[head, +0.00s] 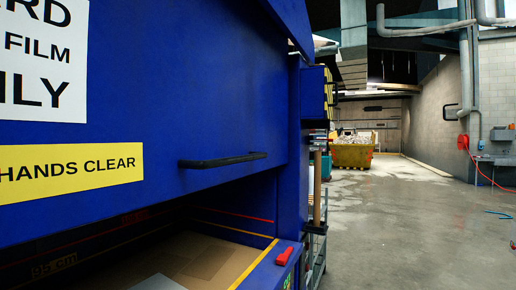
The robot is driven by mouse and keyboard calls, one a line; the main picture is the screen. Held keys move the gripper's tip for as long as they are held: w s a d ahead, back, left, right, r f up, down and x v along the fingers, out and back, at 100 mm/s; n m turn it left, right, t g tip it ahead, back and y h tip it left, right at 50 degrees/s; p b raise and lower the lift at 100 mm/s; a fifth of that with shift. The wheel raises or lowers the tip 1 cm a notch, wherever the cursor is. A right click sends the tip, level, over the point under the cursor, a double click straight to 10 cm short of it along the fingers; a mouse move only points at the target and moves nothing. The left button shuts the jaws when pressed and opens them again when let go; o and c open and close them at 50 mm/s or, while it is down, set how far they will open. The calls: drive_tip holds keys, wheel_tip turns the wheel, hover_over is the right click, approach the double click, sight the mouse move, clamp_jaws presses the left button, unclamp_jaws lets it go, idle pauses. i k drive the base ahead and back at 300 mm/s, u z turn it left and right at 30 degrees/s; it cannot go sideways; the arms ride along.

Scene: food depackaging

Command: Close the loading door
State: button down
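The loading door is a large blue panel (225,80) filling the left of the head view. It is raised, with an open gap below its lower edge. A black bar handle (222,160) is fixed on it near that edge. Below the door, the dark chamber shows a brown cardboard layer (205,262) inside, and red and yellow lines on the inner wall. My gripper is not in view. The door's left part is cut off by the frame.
A red block-like part (284,257) sits on the machine's front rim at the right of the opening. A cart or rack (317,225) stands beyond the machine's right side. Open grey concrete floor (400,235) lies to the right. A yellow skip (352,154) stands far back.

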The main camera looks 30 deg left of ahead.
sight(109, 109)
drive_tip(key=u, duration=0.55)
drive_tip(key=i, duration=0.95)
drive_tip(key=u, duration=0.9)
